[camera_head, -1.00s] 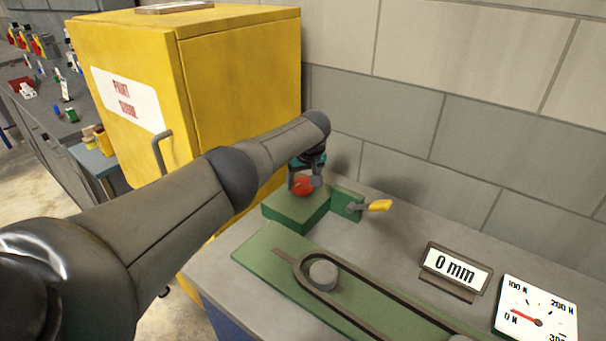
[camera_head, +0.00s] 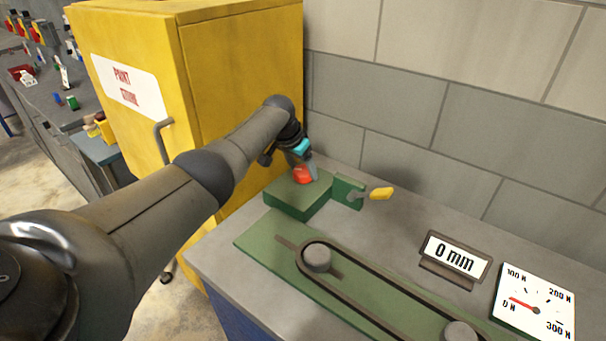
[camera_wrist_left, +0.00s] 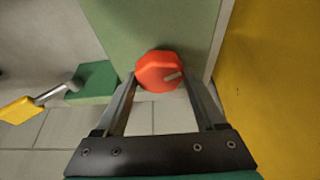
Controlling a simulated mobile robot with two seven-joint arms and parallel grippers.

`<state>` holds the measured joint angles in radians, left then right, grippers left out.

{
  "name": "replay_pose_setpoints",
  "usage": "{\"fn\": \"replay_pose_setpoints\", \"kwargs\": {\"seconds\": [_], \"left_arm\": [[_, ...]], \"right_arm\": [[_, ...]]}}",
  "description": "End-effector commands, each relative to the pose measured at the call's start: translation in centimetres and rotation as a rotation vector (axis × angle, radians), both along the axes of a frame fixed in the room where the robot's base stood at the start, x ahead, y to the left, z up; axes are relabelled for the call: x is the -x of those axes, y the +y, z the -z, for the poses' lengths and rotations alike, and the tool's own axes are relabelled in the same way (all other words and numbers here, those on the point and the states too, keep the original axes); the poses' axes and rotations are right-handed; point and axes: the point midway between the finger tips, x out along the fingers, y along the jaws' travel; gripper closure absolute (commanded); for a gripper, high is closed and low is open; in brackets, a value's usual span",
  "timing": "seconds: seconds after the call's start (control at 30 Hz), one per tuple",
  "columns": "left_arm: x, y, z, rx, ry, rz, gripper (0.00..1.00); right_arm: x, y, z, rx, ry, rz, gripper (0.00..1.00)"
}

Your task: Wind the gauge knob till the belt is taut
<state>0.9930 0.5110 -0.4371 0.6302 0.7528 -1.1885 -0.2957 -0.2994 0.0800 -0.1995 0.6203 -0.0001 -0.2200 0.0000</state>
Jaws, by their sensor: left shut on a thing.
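The red knob (camera_head: 303,175) sits on top of a green block (camera_head: 297,198) at the back left of the bench. My left gripper (camera_head: 306,170) is shut on the knob, and in the left wrist view its two fingers flank the red knob (camera_wrist_left: 159,71), which has a pale pointer line. The dark belt (camera_head: 372,306) runs around two grey pulleys (camera_head: 316,258) on a green plate (camera_head: 268,246). A dial gauge (camera_head: 535,302) has its red needle near 0 N. A display (camera_head: 456,256) reads 0 mm. My right gripper is not in view.
A green bracket (camera_head: 347,192) with a yellow-handled lever (camera_head: 380,194) stands right of the block. A yellow cabinet (camera_head: 240,90) rises close on the left, and a grey block wall (camera_head: 450,120) runs behind. The bench between lever and display is clear.

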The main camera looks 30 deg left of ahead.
Motion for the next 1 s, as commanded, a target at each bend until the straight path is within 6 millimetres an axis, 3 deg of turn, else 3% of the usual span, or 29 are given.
{"fn": "replay_pose_setpoints", "kwargs": {"seconds": [0.1,0.5,1.0], "left_arm": [[-0.1,0.1,0.5,0.003,-0.003,0.1,0.84],[-0.1,0.1,0.3,0.001,0.0,0.342,0.84],[0.0,0.2,0.0,-0.002,0.002,0.424,0.84]], "right_arm": [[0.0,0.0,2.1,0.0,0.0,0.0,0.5],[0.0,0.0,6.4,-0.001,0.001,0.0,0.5],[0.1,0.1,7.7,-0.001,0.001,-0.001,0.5]]}}
